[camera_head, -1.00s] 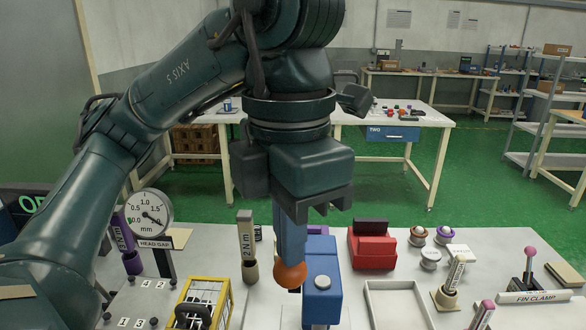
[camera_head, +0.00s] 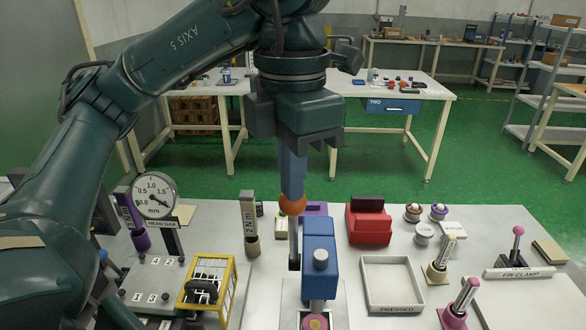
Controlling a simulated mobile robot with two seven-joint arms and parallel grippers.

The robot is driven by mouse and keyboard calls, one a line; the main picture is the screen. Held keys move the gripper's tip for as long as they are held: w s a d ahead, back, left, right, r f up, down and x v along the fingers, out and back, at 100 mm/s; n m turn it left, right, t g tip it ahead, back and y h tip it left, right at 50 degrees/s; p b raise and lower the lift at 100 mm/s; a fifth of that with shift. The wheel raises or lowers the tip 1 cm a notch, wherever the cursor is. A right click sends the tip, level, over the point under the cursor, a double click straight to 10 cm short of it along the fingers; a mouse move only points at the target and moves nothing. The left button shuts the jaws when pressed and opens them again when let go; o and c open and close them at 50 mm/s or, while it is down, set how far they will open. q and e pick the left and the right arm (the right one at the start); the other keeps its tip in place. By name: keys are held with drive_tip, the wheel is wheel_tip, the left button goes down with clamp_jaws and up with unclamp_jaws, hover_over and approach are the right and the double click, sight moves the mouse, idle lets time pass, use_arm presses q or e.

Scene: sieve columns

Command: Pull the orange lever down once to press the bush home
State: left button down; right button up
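The blue press (camera_head: 320,262) stands at the front middle of the bench. Its ram points down at a purple ring with a lighter centre (camera_head: 315,322), probably the bush, cut by the lower picture edge. The lever's orange ball (camera_head: 293,205) sits up on a grey rod, left of and behind the press head. My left gripper (camera_head: 292,190) comes down from above. Its blue fingers show as one narrow bar with no gap, looking shut, and their tips meet the top of the ball. The ball hides the exact contact. My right gripper is out of view.
A pale empty tray marked PRESSED (camera_head: 392,284) lies right of the press, with a red block (camera_head: 368,222) behind it. A yellow-framed case (camera_head: 208,282) and a dial gauge (camera_head: 155,196) stand left. Pink-topped posts stand at the right.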

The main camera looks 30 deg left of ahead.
use_arm(q)
drive_tip(key=shift+w+a+r+p, duration=0.4)
drive_tip(key=shift+w+r+p, duration=0.1)
drive_tip(key=shift+w, duration=0.2)
drive_tip(key=shift+w+a, duration=0.1)
drive_tip(key=shift+w, duration=0.05)
wheel_tip(320, 180, up, 5)
drive_tip(key=p, duration=0.4)
drive_tip(key=shift+p, duration=0.4)
drive_tip(key=shift+r+b, duration=0.15)
drive_tip(key=shift+b, duration=0.2)
wheel_tip(320, 180, up, 3)
drive_tip(key=shift+r, duration=0.2)
